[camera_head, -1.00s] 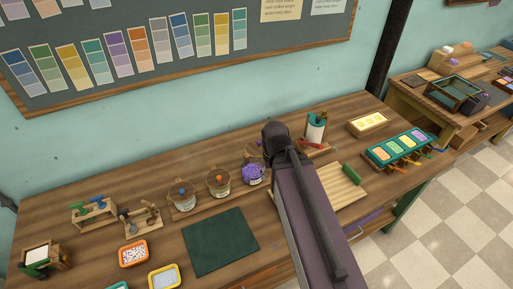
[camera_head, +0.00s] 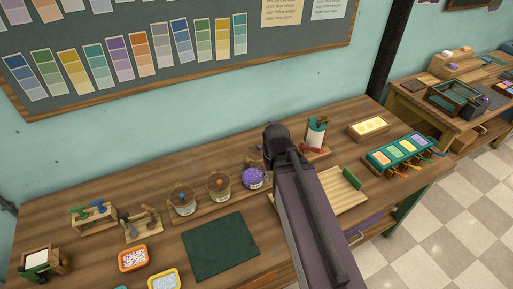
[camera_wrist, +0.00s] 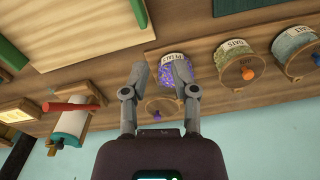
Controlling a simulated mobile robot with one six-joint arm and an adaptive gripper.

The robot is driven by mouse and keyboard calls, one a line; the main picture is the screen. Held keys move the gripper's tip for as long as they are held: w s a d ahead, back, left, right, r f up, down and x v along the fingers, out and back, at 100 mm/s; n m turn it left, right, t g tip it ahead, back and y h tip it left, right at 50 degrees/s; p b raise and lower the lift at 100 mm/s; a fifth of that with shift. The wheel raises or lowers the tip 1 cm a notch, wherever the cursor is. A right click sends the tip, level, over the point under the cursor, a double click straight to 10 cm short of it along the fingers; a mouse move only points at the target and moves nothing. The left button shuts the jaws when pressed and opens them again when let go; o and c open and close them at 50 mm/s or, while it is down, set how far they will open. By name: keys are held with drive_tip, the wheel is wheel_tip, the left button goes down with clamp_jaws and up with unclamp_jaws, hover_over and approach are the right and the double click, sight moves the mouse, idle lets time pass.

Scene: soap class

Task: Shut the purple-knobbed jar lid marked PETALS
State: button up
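The PETALS jar (camera_head: 252,180) holds purple petals and stands at the right end of a row of jars. In the wrist view the jar (camera_wrist: 168,63) shows its white label, partly behind a finger. Its lid (camera_wrist: 161,104), with a purple knob (camera_wrist: 157,116), is open, tilted back on the wall side. In the head view my arm partly hides the lid (camera_head: 256,156). My gripper (camera_wrist: 160,70) is open; its fingers lie either side of the lid in the picture. I cannot tell whether they touch it or the jar.
Two more jars with orange-knobbed (camera_head: 219,186) and blue-knobbed (camera_head: 181,200) lids stand left of it. A wooden board with a green roller (camera_head: 351,179) and a paper-roll holder (camera_head: 316,133) stand on the right. A dark green mat (camera_head: 221,246) lies in front. The wall is close behind.

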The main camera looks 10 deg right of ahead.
drive_tip(key=w+n+y, duration=0.1)
drive_tip(key=w+n, duration=0.2)
drive_tip(key=w, duration=0.6)
drive_tip(key=w+n+t+y, duration=0.1)
drive_tip(key=w+n, duration=0.3)
drive_tip(key=w, duration=0.4)
drive_tip(key=w+a+n+y, duration=0.1)
drive_tip(key=w+n, duration=0.3)
drive_tip(key=w, duration=0.5)
drive_tip(key=shift+w+t+b, duration=0.3)
drive_tip(key=shift+t+b, duration=0.1)
clamp_jaws()
drive_tip(key=shift+w+r+n, duration=0.1)
drive_tip(key=shift+w+n, duration=0.3)
drive_tip(key=shift+w, duration=0.1)
